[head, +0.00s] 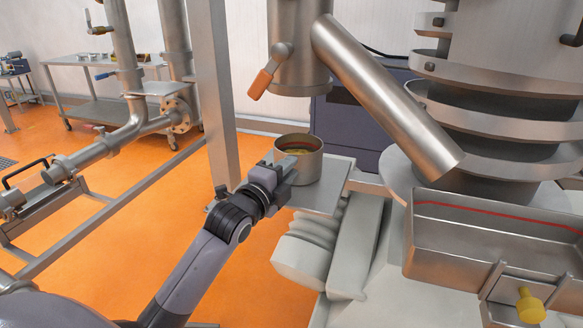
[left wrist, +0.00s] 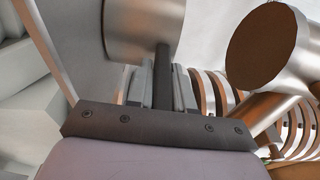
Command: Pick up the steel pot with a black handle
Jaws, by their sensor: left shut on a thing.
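The steel pot (head: 309,168) is at the middle of the head view, upright, over a small grey platform (head: 325,201). Something yellowish and a dark red band show inside it. I cannot tell whether its base touches the platform. My left gripper (head: 281,170) is at the pot's near left side, shut on its black handle. In the left wrist view the dark handle (left wrist: 162,65) runs between the two fingers to the pot (left wrist: 143,28). The gripper mostly hides the handle in the head view. My right gripper is not in view.
A slanted steel pipe (head: 385,95) hangs right of and above the pot. A valve with an orange handle (head: 260,84) is just above it. A steel trough (head: 490,240) stands at right, with a large ribbed machine behind. Orange floor is open at left.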

